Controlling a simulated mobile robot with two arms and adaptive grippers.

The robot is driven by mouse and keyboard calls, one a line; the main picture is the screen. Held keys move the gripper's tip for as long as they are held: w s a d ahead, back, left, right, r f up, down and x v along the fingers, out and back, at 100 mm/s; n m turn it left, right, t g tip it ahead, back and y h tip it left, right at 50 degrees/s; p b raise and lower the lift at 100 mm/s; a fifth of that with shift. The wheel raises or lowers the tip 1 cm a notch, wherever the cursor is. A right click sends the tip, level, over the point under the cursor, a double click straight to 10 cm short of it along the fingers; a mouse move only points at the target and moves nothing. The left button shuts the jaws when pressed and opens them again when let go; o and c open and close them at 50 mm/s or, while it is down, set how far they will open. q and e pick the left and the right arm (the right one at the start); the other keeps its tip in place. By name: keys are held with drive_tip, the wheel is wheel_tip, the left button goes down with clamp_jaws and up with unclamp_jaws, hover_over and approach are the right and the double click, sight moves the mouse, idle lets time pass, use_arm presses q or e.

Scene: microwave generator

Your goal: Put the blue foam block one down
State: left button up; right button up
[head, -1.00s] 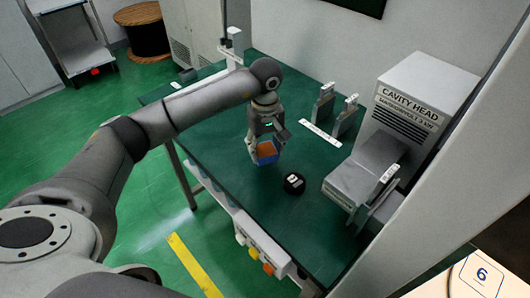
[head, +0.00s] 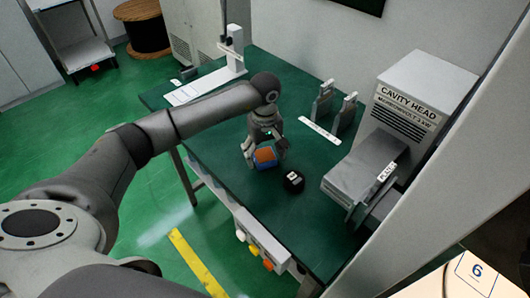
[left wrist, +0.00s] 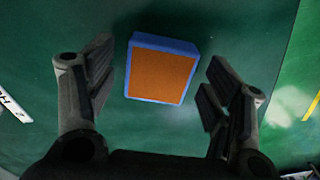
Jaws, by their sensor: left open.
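The blue foam block (head: 264,158) has an orange top face and blue sides. It is at the green table's surface, between the fingers of my left gripper (head: 264,155). In the left wrist view the block (left wrist: 162,68) lies beyond the open fingers of the left gripper (left wrist: 158,100), with a gap on both sides. The fingers do not touch it there. My right gripper is not in view.
The green table (head: 215,130) has a small black round object (head: 293,181) just right of the block. The grey cavity head unit (head: 400,125) stands at the right. Metal brackets (head: 333,108) stand behind. The table's left part is mostly clear.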

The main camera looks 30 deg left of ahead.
sight(265, 156)
use_arm(q)
drive_tip(key=shift+r, duration=0.5)
wheel_tip(265, 156, up, 11)
drive_tip(key=b, duration=0.2)
drive_tip(key=shift+r+b, duration=0.15)
drive_tip(key=shift+b, duration=0.2)
